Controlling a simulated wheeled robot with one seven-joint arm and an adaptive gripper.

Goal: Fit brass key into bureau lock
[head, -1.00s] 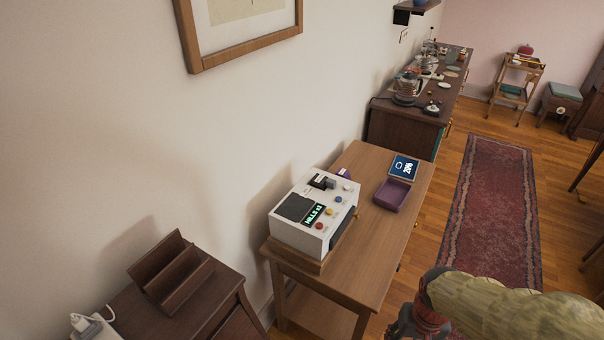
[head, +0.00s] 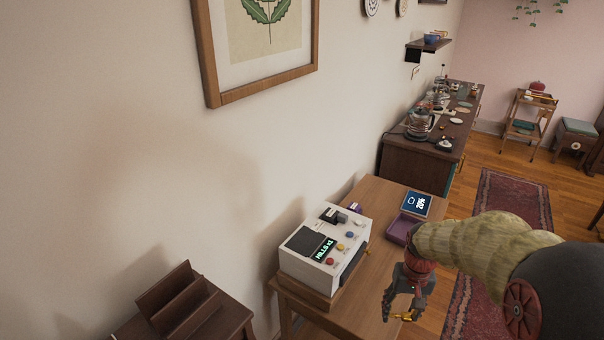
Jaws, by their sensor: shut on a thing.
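My gripper (head: 400,306) hangs in front of the wooden side table, at the lower right of the head view. It points downward and is shut on a small brass-coloured piece, the brass key (head: 408,316). The key is tiny here, and its bit cannot be made out. I cannot pick out a bureau lock for certain in this view. My gripper is apart from the furniture behind it, as far as the picture shows.
A white machine (head: 300,262) with a lit display stands on the wooden side table (head: 372,196). A purple tray (head: 400,230) and a small blue screen (head: 416,204) are behind it. A dark sideboard (head: 400,160) stands beyond; a red rug (head: 515,195) covers open floor.

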